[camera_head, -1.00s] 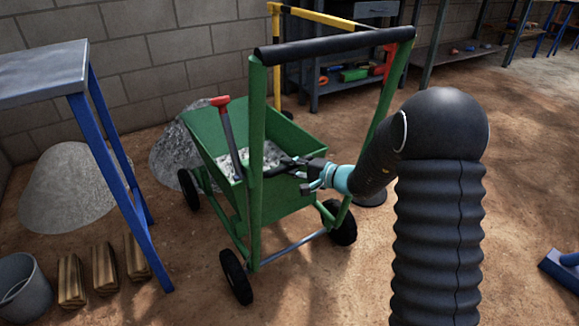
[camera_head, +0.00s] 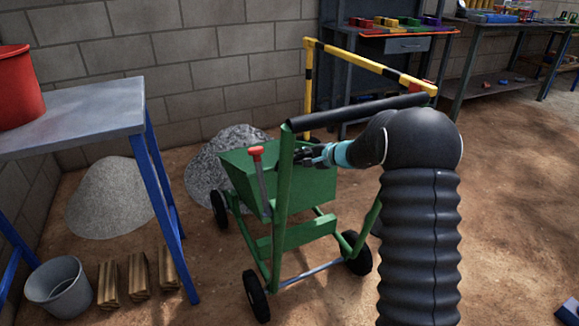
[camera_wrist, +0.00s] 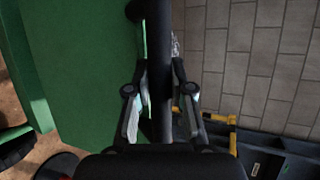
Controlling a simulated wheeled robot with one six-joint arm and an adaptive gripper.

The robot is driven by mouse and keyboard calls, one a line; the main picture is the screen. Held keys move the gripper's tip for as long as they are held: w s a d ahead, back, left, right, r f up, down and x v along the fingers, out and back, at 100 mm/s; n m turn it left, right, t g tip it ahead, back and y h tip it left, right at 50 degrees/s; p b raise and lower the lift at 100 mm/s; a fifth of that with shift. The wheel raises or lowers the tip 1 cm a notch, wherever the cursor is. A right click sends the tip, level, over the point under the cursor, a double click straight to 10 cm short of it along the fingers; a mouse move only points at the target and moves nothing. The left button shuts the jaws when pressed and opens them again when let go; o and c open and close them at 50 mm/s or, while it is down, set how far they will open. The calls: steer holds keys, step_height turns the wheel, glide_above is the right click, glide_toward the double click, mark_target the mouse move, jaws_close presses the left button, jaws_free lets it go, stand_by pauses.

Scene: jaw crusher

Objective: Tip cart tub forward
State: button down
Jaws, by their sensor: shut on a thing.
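The green cart tub (camera_head: 290,195) is tilted forward on the wheeled cart frame (camera_head: 283,235). Its rear side is raised and its inside is hidden. My gripper (camera_head: 306,158) is at the tub's raised rear rim, beyond the cart's black push handle (camera_head: 350,110). In the wrist view my gripper (camera_wrist: 160,100) is shut on a dark bar (camera_wrist: 157,45) along the tub's edge, with the green tub wall to the left. A red-topped lever (camera_head: 257,153) stands at the cart's left side.
A gravel pile (camera_head: 215,165) lies beyond the tub near the block wall. A yellow-black barrier (camera_head: 370,68) stands behind. A blue-legged table (camera_head: 90,105) with a red bucket (camera_head: 18,90), a grey bucket (camera_head: 58,290) and wood blocks are left. Right floor is mostly clear.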

steer(key=shift+r, duration=0.3)
steer(key=c, duration=1.1)
jaws_free()
steer(key=shift+o, duration=0.5)
steer(key=shift+f, duration=0.1)
steer(key=v, duration=1.2)
steer(key=shift+f, duration=0.1)
